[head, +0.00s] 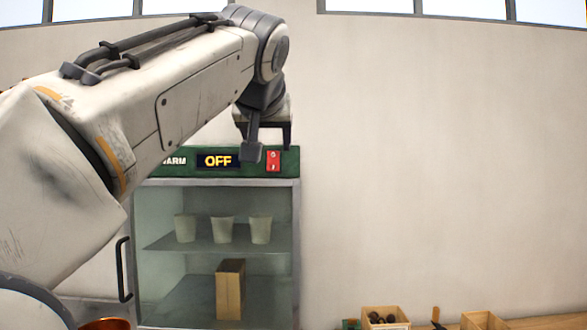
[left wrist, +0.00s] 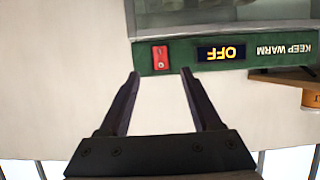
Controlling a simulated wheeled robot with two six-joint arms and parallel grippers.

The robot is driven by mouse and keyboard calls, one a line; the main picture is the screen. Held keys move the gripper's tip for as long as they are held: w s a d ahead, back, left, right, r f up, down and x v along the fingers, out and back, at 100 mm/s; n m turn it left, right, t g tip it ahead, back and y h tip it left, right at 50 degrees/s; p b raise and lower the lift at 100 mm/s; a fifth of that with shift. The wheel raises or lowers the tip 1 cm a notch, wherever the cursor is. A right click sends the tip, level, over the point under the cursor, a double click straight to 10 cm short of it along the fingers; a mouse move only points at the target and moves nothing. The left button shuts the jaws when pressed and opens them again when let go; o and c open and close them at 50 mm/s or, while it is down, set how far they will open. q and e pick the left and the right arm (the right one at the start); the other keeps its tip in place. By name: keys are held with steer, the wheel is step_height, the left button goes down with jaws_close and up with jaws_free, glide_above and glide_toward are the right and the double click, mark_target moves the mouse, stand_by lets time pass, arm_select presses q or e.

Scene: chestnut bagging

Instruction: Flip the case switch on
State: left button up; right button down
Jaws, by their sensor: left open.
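The warming case (head: 296,240) has a glass front and a green top panel with a yellow "OFF" display (head: 219,161). Its red rocker switch (head: 273,161) is at the right end of that panel. In the left wrist view, the panel appears upside down, with the red switch (left wrist: 160,57) just beyond my fingertips. My left gripper (head: 269,151) is open and empty, its fingers spread to either side of the switch in the wrist view (left wrist: 160,74). I cannot tell whether a fingertip touches the panel. My right gripper is out of view.
A black door handle (head: 123,270) is at the left. Wooden boxes (head: 385,318) stand at the lower right. The wall right of the case is clear.

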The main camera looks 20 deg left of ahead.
mark_target(273, 166)
arm_select(q)
steer(key=p+x, duration=0.1)
steer(key=x, duration=0.9)
steer(key=shift+w+r+p, duration=0.1)
steer(key=shift+w+p, duration=0.05)
steer(key=shift+p, duration=0.15)
